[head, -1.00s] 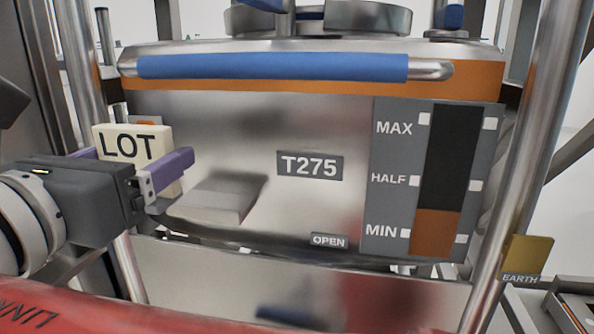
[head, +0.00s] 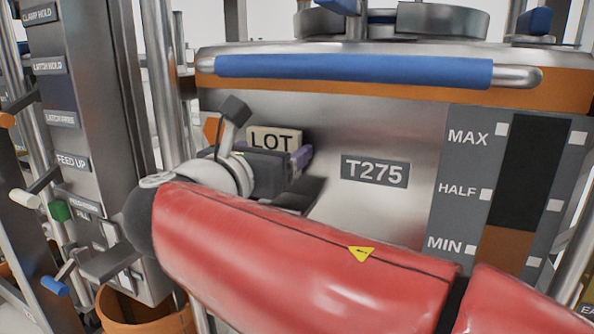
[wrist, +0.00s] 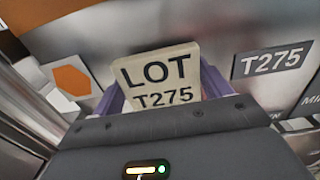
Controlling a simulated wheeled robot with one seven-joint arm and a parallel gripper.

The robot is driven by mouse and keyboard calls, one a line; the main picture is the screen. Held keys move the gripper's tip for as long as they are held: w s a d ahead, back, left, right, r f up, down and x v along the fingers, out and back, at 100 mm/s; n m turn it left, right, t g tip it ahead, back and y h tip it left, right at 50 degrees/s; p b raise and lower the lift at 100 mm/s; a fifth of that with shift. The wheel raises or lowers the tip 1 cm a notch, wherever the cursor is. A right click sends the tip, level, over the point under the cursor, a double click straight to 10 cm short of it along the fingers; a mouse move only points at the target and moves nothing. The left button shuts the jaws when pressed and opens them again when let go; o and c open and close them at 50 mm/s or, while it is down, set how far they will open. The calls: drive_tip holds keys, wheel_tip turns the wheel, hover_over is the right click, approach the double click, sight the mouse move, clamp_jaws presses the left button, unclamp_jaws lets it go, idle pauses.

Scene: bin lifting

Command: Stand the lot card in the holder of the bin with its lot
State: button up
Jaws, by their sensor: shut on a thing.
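The lot card (head: 274,138) is a cream block marked LOT; in the wrist view the card (wrist: 158,76) reads LOT T275. My gripper (head: 300,160) has purple fingers and is shut on the card, holding it upright; it also shows in the wrist view (wrist: 160,95). The steel bin (head: 330,130) carries a T275 plate (head: 374,171) to the right of the card. The card is in front of the bin's left part. The card's lower part is hidden by my gripper, and I cannot tell whether it touches the holder, which is not clearly visible.
A blue handle bar (head: 353,69) runs along the bin's top front. A level gauge (head: 510,190) is on its right. An orange hexagon (wrist: 72,79) is left of the card. A control column (head: 75,110) and steel posts stand at the left.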

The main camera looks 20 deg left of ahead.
wheel_tip(320, 180, down, 3)
drive_tip(key=shift+w+r, duration=0.1)
drive_tip(key=shift+r, duration=0.05)
drive_tip(key=shift+w, duration=0.1)
drive_tip(key=shift+f, duration=0.2)
drive_tip(key=o, duration=1)
drive_tip(key=shift+r, duration=0.15)
drive_tip(key=s, duration=0.8)
drive_tip(key=s+a, duration=0.1)
drive_tip(key=s, duration=0.3)
